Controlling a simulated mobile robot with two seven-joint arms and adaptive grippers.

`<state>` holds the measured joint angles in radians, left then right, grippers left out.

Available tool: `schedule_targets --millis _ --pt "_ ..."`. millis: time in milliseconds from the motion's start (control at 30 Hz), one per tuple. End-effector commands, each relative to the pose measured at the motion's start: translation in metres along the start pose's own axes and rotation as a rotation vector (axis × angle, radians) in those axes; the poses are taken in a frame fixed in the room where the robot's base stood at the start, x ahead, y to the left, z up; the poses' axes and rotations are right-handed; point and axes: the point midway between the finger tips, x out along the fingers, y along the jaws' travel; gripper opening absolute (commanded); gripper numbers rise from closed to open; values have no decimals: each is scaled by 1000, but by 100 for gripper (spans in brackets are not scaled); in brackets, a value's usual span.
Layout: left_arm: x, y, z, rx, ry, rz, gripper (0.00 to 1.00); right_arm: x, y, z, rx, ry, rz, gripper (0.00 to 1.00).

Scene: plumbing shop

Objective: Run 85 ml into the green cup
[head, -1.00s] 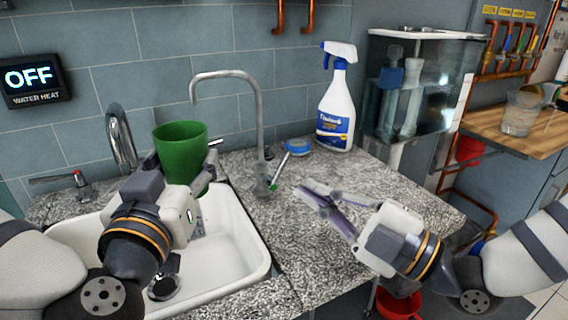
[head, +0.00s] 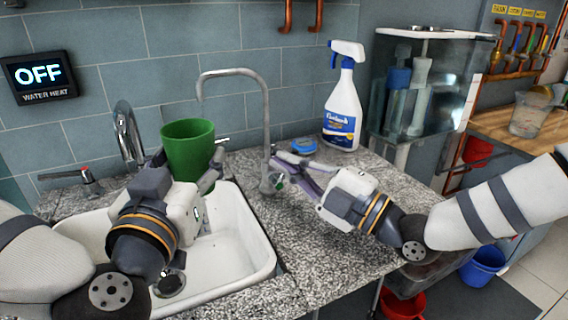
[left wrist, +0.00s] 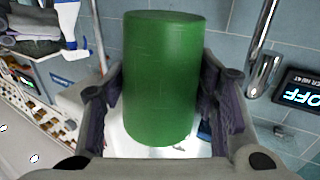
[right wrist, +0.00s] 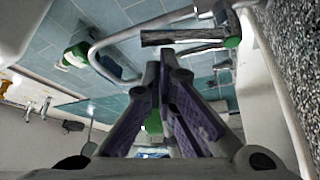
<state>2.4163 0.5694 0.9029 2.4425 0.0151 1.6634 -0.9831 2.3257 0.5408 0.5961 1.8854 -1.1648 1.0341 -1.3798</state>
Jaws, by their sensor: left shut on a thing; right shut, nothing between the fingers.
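The green cup (head: 188,146) is upright, held over the sink between the fingers of my left gripper (head: 185,168). It also fills the middle of the left wrist view (left wrist: 160,80). The gooseneck tap (head: 266,110) stands on the counter right of the sink; its spout end is above the cup's rim, near its right side. No water stream shows. My right gripper (head: 274,163) is shut and empty beside the tap's base. The tap's lever (right wrist: 185,37), with a green end, lies just beyond its fingertips in the right wrist view; I cannot tell whether they touch.
The white sink (head: 262,262) is below the cup. A second tap (head: 128,135) stands behind its left side. A spray bottle (head: 342,105) and a blue item (head: 304,146) stand behind my right gripper. A water-heat display (head: 40,78) reads OFF. The front right counter is clear.

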Motion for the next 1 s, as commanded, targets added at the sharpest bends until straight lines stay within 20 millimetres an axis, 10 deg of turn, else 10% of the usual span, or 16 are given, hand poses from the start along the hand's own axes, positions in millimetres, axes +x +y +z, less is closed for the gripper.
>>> schedule_targets --millis 1000 --pt "0 0 0 0 0 0 28 -5 2 8 99 -2 58 0"
